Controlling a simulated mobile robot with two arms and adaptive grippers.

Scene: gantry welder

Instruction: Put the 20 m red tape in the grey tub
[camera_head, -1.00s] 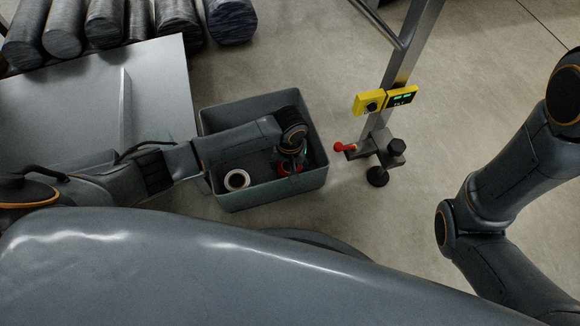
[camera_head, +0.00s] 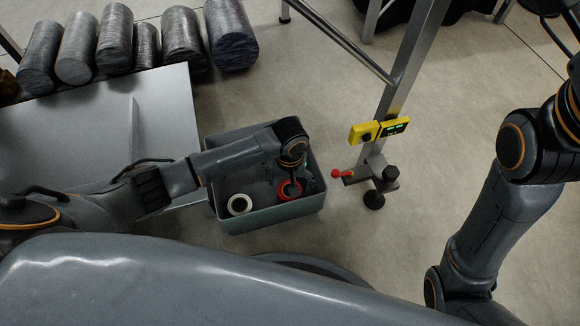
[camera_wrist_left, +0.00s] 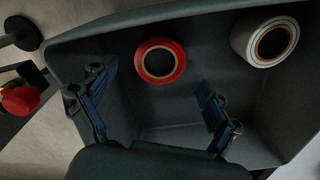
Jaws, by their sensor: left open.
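The red tape (camera_wrist_left: 179,62) is a ring lying flat on the floor of the grey tub (camera_head: 270,219). In the head view the red tape (camera_head: 284,193) shows partly under my left gripper. My left gripper (camera_wrist_left: 157,87) is open and empty, its two blue-padded fingers apart above the tub floor, with the tape beyond the fingertips and not touched by them. In the head view the left gripper (camera_head: 293,176) hangs over the right part of the tub and its fingers are hard to make out. My right gripper is out of view.
A white tape roll (camera_head: 233,209) lies in the tub left of the red one; it also shows in the wrist view (camera_wrist_left: 241,42). A metal post with a yellow box (camera_head: 363,132) and red knob (camera_head: 336,173) stands right of the tub. A grey sheet-topped table (camera_head: 75,130) is left.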

